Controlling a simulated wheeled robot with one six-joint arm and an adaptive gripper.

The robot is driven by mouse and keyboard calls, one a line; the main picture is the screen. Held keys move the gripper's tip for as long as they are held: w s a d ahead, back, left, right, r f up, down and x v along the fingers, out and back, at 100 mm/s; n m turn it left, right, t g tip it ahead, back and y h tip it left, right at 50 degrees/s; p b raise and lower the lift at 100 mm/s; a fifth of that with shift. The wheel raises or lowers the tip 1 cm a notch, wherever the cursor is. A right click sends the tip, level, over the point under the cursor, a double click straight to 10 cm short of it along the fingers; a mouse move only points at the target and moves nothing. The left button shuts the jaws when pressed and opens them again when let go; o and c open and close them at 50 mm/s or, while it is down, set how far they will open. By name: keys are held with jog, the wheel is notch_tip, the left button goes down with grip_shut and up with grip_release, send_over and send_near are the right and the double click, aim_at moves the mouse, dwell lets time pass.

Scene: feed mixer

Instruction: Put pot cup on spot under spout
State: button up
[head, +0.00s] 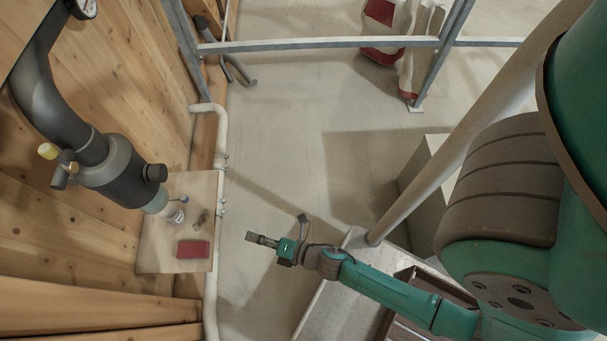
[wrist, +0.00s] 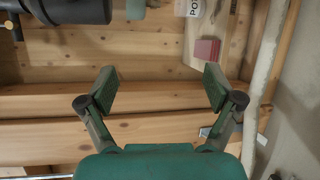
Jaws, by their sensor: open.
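The pot cup (head: 176,215) is a small pale cup with a label, standing on a wooden shelf board (head: 155,255). The spot under the spout is hidden. My gripper (head: 262,240) is to the right of the board, apart from the cup. In the wrist view its fingers (wrist: 160,80) are spread and empty.
A red block (head: 193,249) lies on the board near its front, and a small brownish item (head: 201,218) lies right of the cup. A pale vertical pipe (head: 217,190) runs along the board's right edge. A wooden wall (head: 110,90) stands behind. Open floor lies to the right.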

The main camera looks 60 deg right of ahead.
jog(key=s+d+r+m+h, duration=0.1)
jog(key=s+d+r+m, duration=0.1)
jog(key=s+r+m, duration=0.8)
jog(key=s+d+r+m+g+h, duration=0.1)
jog(key=s+r+m+h, duration=0.1)
jog(key=s+r+m, duration=0.8)
notch_tip(320, 180, up, 4)
jog(key=shift+d+f+m, duration=0.25)
jog(key=shift+d+m, duration=0.15)
jog(key=shift+m, duration=0.6)
